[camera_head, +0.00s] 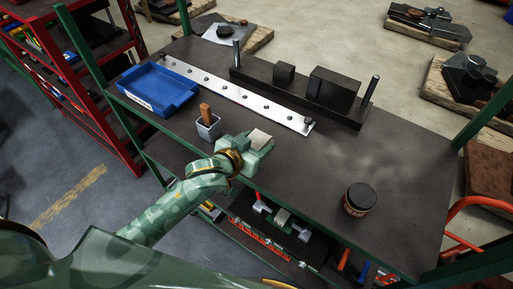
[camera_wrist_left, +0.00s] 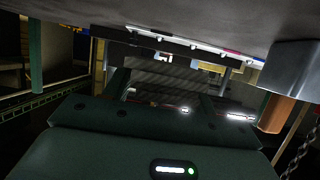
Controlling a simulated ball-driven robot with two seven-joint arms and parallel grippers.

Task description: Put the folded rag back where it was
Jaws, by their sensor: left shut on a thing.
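My left gripper (camera_head: 260,143) is just above or at the near edge of the dark bench top, in the head view. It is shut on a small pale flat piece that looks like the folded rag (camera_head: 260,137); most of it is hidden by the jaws. In the left wrist view the gripper body (camera_wrist_left: 150,130) fills the lower part, and the rag cannot be made out there. My right gripper is not in view.
A grey cup (camera_head: 208,127) with a brown wooden-handled tool stands left of the gripper; it also shows in the left wrist view (camera_wrist_left: 295,75). A blue tray (camera_head: 155,90), a drilled metal strip (camera_head: 235,95) and a dark jar (camera_head: 359,199) are on the bench (camera_head: 310,170). The right middle is clear.

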